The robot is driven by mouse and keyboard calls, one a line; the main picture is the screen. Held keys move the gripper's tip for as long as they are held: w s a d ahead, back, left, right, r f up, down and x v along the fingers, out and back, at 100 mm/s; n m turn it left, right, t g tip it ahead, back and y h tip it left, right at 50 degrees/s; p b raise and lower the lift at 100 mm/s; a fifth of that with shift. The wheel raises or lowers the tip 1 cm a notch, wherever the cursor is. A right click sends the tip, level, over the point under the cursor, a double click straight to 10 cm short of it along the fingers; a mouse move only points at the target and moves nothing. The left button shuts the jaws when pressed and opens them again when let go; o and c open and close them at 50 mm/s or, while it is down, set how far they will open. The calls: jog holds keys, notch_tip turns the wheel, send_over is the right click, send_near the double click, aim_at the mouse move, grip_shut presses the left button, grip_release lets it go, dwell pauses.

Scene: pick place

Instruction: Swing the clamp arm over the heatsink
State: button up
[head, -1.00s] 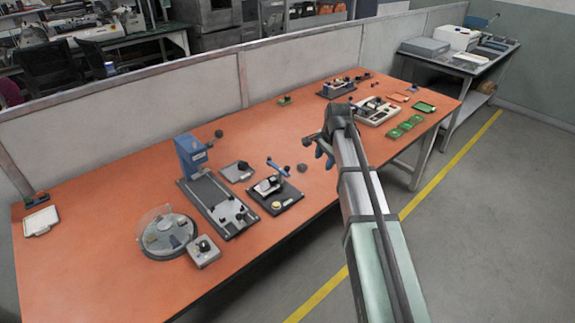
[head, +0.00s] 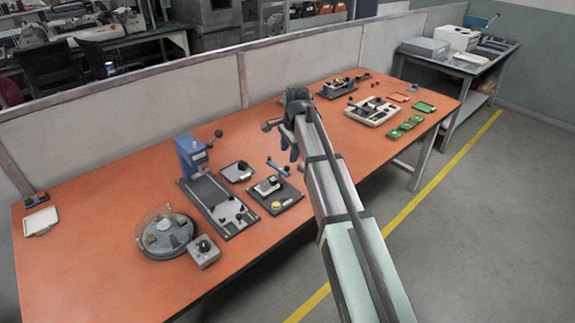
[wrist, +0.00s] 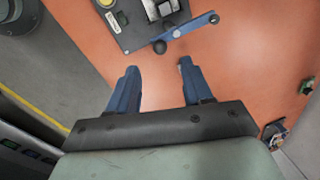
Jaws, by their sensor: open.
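The blue clamp arm (head: 278,168) sits on a dark fixture plate (head: 290,199) in the middle of the table. In the wrist view the clamp arm (wrist: 196,25) lies along the plate's edge, with a dark knob (wrist: 159,47) at its near end. A small block assembly (head: 268,185), probably the heatsink, sits on the plate beside the arm; the arm does not appear to lie over it. My gripper (wrist: 158,66) is open and empty, its blue fingers apart and just short of the knob in the wrist view. In the head view my gripper (head: 288,142) is behind the fixture.
A blue press with a long dark base (head: 231,207) and a small grey plate (head: 238,171) stand left of the fixture. A round covered device (head: 165,235) and grey box (head: 204,252) are nearer. Green boards (head: 400,132) lie at the right.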

aim_at(287, 167)
jog(key=f, duration=0.4)
jog(key=w+f, duration=0.1)
jog(key=f, duration=0.2)
jog(key=shift+a+f, duration=0.1)
jog(key=shift+a, duration=0.3)
grip_shut()
jog(key=shift+w, duration=0.1)
